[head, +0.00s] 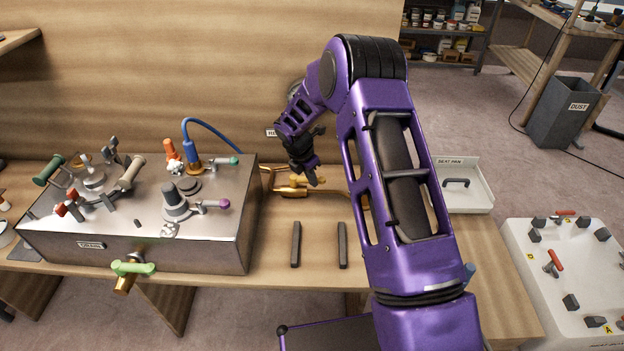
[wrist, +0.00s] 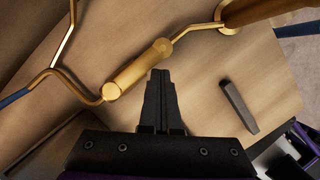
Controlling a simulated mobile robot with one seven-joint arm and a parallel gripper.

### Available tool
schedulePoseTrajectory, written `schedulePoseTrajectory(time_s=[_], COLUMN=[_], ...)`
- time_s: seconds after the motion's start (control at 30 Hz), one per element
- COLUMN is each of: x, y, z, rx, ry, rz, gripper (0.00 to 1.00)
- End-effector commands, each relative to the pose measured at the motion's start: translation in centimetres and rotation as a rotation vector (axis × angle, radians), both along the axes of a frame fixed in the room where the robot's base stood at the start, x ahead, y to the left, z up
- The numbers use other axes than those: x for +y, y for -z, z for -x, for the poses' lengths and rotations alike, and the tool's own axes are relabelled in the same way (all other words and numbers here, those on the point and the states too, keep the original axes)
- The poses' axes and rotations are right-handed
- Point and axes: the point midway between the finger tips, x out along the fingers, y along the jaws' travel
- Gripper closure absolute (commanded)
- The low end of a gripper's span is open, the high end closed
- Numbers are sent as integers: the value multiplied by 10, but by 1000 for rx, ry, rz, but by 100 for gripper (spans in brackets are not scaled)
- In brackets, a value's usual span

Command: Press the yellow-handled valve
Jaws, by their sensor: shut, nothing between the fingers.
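The yellow-handled valve (head: 291,192) sits on a brass pipe run on the wooden bench, right of the steel box. In the wrist view its thick yellow bar (wrist: 138,74) lies diagonally across the pipe, with a round end at the upper right. My gripper (head: 313,180) points down over the valve in the head view and partly covers it.
A steel box (head: 205,255) with several coloured levers and knobs stands at left. Two dark bars (head: 296,245) lie on the bench in front of the pipe; one dark bar (wrist: 238,106) shows in the wrist view. A wooden panel (head: 200,90) rises behind. A white tray (head: 465,190) is at right.

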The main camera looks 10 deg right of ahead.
Motion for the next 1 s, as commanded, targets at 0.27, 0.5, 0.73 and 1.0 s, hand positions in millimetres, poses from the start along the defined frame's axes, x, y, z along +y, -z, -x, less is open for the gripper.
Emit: schedulePoseTrajectory(time_s=[0.27, 0.5, 0.73, 1.0], x=[1, 13, 27, 39], y=[-8, -54, -108, -154], z=[0, 7, 18, 27], rx=[-2, -6, -4, -2], ry=[1, 0, -1, -1], rz=[1, -1, 1, 0], gripper=[100, 100, 100, 100])
